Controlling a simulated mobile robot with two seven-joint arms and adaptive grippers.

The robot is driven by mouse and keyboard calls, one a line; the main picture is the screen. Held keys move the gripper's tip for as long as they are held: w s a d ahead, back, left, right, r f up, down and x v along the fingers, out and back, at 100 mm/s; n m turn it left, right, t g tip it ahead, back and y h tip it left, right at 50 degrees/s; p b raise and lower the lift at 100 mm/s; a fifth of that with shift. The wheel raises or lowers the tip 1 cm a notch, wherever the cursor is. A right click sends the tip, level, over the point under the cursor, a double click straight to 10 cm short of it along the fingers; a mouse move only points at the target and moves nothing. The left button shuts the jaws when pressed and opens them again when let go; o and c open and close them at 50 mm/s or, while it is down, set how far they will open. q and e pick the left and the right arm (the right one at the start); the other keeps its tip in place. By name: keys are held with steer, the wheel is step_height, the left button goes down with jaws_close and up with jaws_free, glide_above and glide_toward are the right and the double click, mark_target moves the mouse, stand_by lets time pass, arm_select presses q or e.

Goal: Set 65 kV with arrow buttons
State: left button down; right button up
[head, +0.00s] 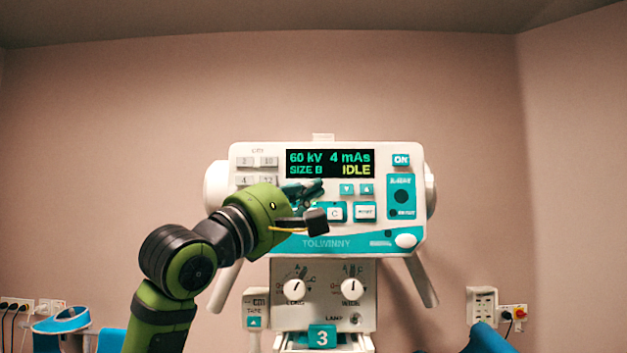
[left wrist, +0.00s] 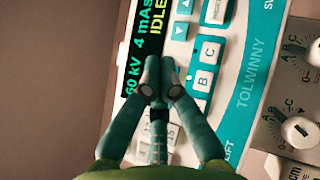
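The white and teal control panel (head: 240,222) faces me. Its display (head: 330,163) reads 60 kV, 4 mAs and IDLE. A down-arrow button (head: 347,189) and an up-arrow button (head: 367,189) show below the mAs reading; they also show in the left wrist view (left wrist: 180,31). Any arrow buttons below the kV reading are hidden behind my left gripper (head: 314,188). In the left wrist view its fingertips (left wrist: 159,65) are together, with nothing held, in front of the panel just below the display. I cannot tell whether they touch it. My right gripper is not in view.
Letter buttons such as C (head: 335,213), an ON button (head: 401,160) and number keys (head: 269,161) surround the fingers. Below are two knobs (head: 295,288). Wall sockets (head: 482,305) are at the right. The wall above the panel is clear.

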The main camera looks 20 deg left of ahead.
arm_select(q)
steer(key=shift+w+a, duration=0.15)
steer(key=shift+w, duration=0.65)
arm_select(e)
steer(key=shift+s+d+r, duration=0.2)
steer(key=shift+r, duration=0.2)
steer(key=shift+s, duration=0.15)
arm_select(q)
steer(key=shift+w+p, duration=0.1)
steer(key=shift+p, duration=0.25)
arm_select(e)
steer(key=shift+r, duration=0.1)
arm_select(q)
steer(key=shift+w+a, duration=0.1)
steer(key=shift+w, duration=0.2)
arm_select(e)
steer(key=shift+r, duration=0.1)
